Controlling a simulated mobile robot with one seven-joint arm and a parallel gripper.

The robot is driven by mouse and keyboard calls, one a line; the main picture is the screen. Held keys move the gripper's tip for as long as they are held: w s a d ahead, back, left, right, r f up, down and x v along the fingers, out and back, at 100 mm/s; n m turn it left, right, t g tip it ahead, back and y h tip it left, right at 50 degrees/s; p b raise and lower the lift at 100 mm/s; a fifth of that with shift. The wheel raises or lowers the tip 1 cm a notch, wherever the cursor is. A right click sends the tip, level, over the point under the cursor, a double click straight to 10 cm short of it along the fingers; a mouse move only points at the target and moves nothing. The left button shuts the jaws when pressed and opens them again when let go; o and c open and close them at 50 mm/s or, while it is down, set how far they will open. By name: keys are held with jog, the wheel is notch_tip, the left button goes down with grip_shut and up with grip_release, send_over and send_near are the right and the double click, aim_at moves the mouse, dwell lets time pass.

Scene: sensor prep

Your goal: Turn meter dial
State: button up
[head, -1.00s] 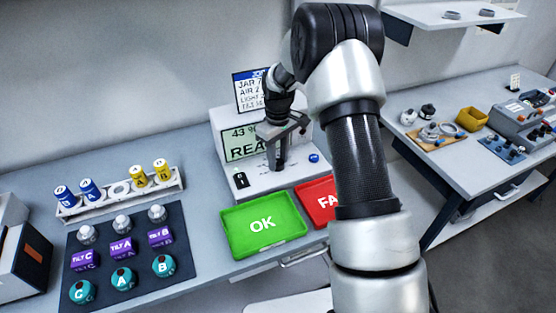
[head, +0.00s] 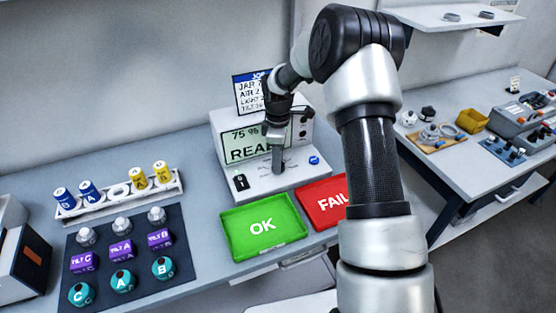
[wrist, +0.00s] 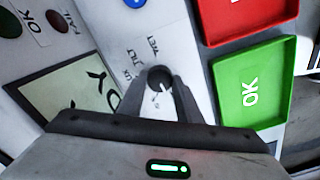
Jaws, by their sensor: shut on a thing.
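The meter (head: 222,125) is a white box with a lit screen (head: 240,147) that reads 75 % and the start of a word, partly hidden by my arm. Its dial (wrist: 160,77) is a dark round knob with a pale pointer mark, on the meter's sloped front panel. In the wrist view my gripper (wrist: 160,92) has its two fingers on either side of the dial, shut on it. In the head view my gripper (head: 278,165) points down at the panel, and the dial is hidden behind it.
A green OK tray (head: 232,238) and a red FAIL tray (head: 318,210) lie in front of the meter. A blue button (head: 314,160) and a black switch (head: 241,182) flank the dial. A dark mat (head: 140,275) with several sensors and a battery rack (head: 120,205) stand left.

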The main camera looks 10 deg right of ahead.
dwell(0.4)
jog(key=o, duration=1)
jog(key=shift+o, duration=0.2)
notch_tip(320, 180, up, 18)
jog(key=shift+f+p, duration=0.25)
jog(key=shift+p, duration=0.05)
